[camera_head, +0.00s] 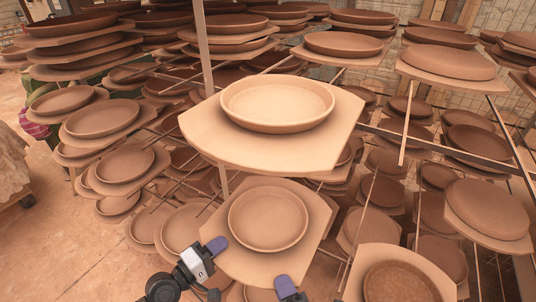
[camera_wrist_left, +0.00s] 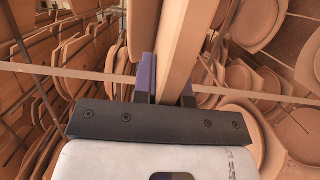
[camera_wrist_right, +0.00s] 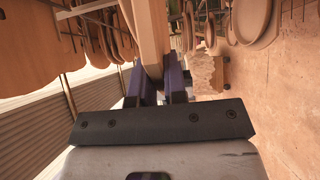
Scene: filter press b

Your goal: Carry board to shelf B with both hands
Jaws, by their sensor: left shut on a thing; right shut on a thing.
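A pale board (camera_head: 232,265) carries a round brown clay dish (camera_head: 268,219) and lies roughly level in the lower middle of the head view. My left gripper (camera_head: 214,246) is shut on the board's left edge. My right gripper (camera_head: 287,288) is shut on its near right edge. In the left wrist view the board (camera_wrist_left: 182,45) runs between the purple fingers of the left gripper (camera_wrist_left: 168,88). In the right wrist view the board (camera_wrist_right: 151,40) sits between the fingers of the right gripper (camera_wrist_right: 160,88). No shelf label is readable, so I cannot tell which is shelf B.
Another board (camera_head: 250,152) with a pale dish (camera_head: 277,102) sits above and behind the held one. A thin upright post (camera_head: 205,60) stands just left of it. Racks of boards with dishes crowd both sides and the back. Bare floor (camera_head: 75,245) shows at the left.

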